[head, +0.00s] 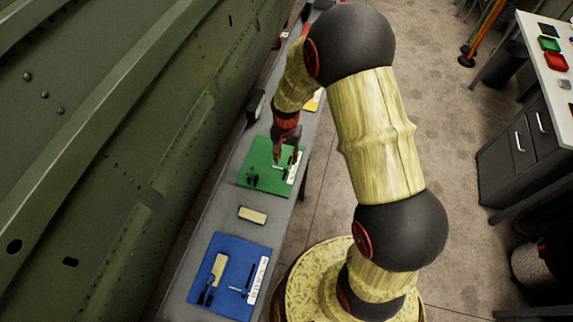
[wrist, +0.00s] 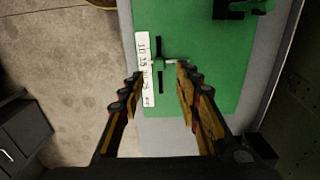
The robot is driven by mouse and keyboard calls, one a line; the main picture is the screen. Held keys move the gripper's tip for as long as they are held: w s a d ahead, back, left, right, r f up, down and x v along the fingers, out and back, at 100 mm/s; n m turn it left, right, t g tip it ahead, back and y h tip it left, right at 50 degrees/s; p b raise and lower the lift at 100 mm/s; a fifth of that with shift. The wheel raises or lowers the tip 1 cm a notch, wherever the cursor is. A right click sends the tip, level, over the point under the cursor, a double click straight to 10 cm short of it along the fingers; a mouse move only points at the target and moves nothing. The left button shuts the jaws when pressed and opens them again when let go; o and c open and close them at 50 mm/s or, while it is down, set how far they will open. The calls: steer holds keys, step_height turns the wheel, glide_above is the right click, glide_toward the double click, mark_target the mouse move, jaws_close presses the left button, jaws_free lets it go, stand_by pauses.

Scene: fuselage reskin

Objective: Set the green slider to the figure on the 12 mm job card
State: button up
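The green board (head: 257,182) lies on the narrow bench along the green fuselage wall; it also fills the middle of the wrist view (wrist: 205,85). Its slider (wrist: 171,62) is a small pale crosspiece on a dark slot, beside a white number strip (wrist: 145,70). The strip's figures are small, and I cannot read the setting surely. My gripper (wrist: 160,74) is open, its fingers on either side of the slot near the slider; contact is not clear. In the head view my gripper (head: 279,152) is over the green board. I cannot make out a 12 mm job card.
A blue board (head: 212,294) with a similar slider and a tan block (head: 252,216) lie nearer on the bench. A yellow item (head: 313,102) and a dark object (head: 256,106) lie farther along. A workbench (head: 545,60) with drawers stands right, across open floor.

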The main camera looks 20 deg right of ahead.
mark_target(286, 167)
steer(key=shift+s+f, duration=0.1)
steer(key=shift+f, duration=3.05)
steer(key=shift+c, duration=1.1)
jaws_close()
